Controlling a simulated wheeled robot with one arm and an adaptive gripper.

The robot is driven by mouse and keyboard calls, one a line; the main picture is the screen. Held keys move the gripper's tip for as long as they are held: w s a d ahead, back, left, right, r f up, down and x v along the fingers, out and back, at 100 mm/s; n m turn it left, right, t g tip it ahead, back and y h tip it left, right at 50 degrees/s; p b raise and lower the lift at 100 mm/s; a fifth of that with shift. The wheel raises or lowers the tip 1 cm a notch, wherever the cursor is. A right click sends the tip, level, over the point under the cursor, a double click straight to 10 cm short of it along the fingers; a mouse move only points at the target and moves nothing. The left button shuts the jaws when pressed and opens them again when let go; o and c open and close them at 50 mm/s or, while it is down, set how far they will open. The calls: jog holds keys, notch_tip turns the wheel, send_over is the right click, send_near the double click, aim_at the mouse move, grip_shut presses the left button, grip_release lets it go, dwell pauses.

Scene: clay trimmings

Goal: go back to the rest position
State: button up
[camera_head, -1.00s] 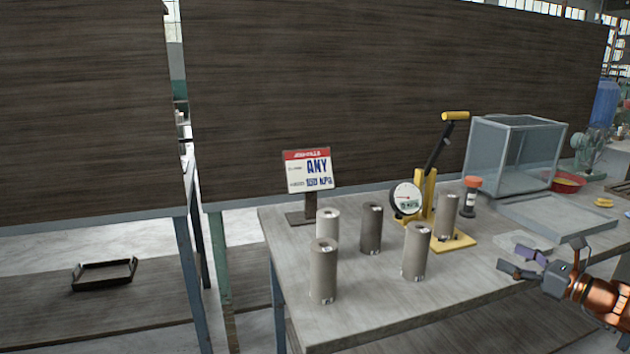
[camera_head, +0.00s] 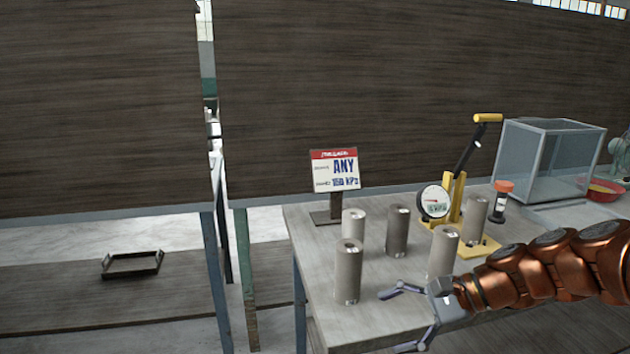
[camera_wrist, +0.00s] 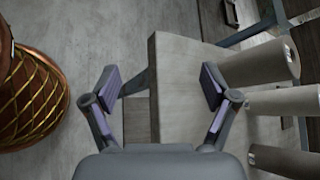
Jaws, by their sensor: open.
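My gripper (camera_head: 402,318) is open and empty in the head view. It is over the front edge of the workbench, right of the nearest grey clay cylinder (camera_head: 348,272) and in front of another cylinder (camera_head: 442,250). In the wrist view my gripper (camera_wrist: 160,85) has its two fingers spread with nothing between them. My copper arm crosses the right side of the head view and hides part of the bench.
The workbench (camera_head: 320,255) also holds a sign (camera_head: 334,170), a yellow press with a gauge (camera_head: 433,202), an orange-capped jar (camera_head: 501,200) and a clear box (camera_head: 548,160). A dark tray (camera_head: 132,264) lies on a low surface at left. Dark panels stand behind.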

jog(key=s+a+f+n+g+h, duration=0.2)
jog(key=s+f+n, duration=0.1)
jog(key=s, duration=0.4)
jog(key=s+a+f+n+g+h, duration=0.2)
jog(key=s+n+h, duration=0.15)
jog(key=s, duration=0.25)
jog(key=s+d+f+n+g+h, duration=0.1)
jog(key=s+d+f+n+h, duration=0.2)
jog(key=s, duration=0.4)
jog(key=s+d+f+n+h, duration=0.2)
jog(key=s+d+n+h, duration=0.1)
jog(key=s+d, duration=0.3)
notch_tip(320, 180, up, 17)
jog(key=a+t+p, duration=0.1)
jog(key=p, duration=1.4)
jog(key=shift+r+p, duration=0.15)
jog(key=shift+p, duration=0.15)
